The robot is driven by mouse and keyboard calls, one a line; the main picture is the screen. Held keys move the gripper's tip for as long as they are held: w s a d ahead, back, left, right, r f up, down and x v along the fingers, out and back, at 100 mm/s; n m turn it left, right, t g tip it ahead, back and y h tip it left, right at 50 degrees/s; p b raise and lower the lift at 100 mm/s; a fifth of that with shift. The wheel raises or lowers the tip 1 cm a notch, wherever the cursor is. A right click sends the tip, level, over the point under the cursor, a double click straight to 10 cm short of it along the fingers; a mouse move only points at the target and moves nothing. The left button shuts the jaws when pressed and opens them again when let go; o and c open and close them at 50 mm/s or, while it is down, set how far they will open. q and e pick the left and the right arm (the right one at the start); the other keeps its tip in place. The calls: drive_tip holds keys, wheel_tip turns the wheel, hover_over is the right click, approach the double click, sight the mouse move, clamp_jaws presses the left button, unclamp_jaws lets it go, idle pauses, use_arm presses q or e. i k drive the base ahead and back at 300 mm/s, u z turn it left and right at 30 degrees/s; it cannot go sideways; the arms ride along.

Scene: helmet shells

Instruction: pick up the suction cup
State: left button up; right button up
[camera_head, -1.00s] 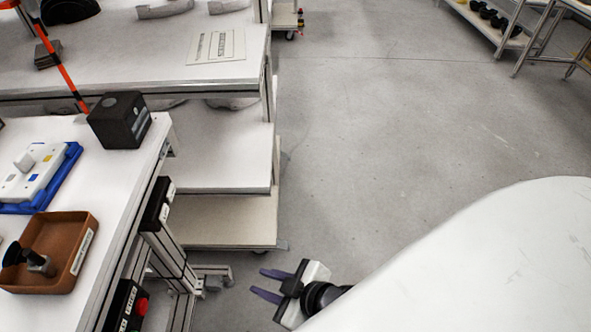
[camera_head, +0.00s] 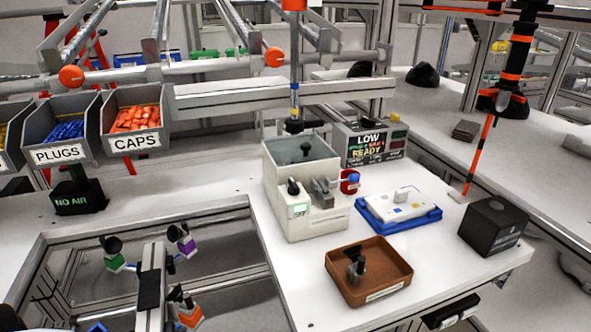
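A small black and grey suction cup (camera_head: 356,266) stands in a shallow brown tray (camera_head: 398,287) near the front edge of the white table. In the head view its dark parts are small and partly merge, so its exact tilt is hard to tell. The tray has a white label on its front wall. Neither of my grippers is in this view, and nothing covers the tray.
A beige machine (camera_head: 308,215) stands behind the tray, with a blue-based white panel (camera_head: 400,207) and a black box (camera_head: 492,228) to its right. Left are a metal frame with coloured, black-topped fittings (camera_head: 184,241) and bins of plugs (camera_head: 68,130) and caps (camera_head: 135,119).

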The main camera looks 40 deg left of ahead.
sight(187, 308)
drive_tip(key=z, duration=0.1)
drive_tip(key=k, duration=0.55)
drive_tip(key=u, duration=1.45)
drive_tip(key=i, duration=0.5)
drive_tip(key=u, duration=0.05)
drive_tip(key=k, duration=0.5)
drive_tip(key=z, duration=2.6)
drive_tip(key=k, duration=0.8)
drive_tip(key=u, duration=1.9)
